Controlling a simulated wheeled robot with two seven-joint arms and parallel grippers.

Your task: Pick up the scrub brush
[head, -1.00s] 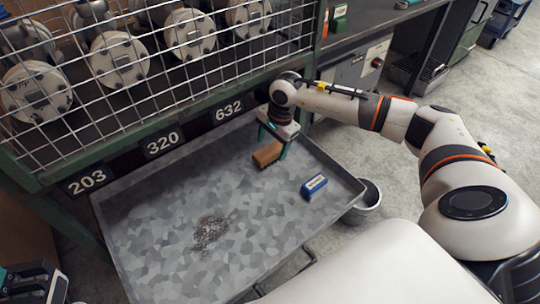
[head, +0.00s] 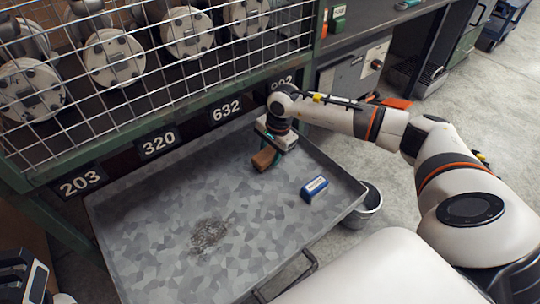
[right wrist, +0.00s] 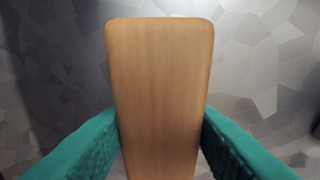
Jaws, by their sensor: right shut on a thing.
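The scrub brush (head: 264,159) shows as a brown wooden block over the back right part of the grey metal tray (head: 150,255). My right gripper (head: 274,150) is shut on it, coming from above. In the right wrist view, the brush's smooth wooden back (right wrist: 160,85) lies between the two teal fingers, which press on its sides. Its bristles are hidden there. I cannot tell whether the brush touches the tray. Part of my left gripper (head: 25,275) shows at the lower left edge, away from the brush; its fingers are not clear.
A blue and white box (head: 314,189) lies in the tray to the right of the brush. A dark stain (head: 208,234) marks the tray floor. A metal bucket (head: 366,205) stands beyond the tray's right edge. A wire-mesh rack (head: 150,70) with flanged pipes stands behind.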

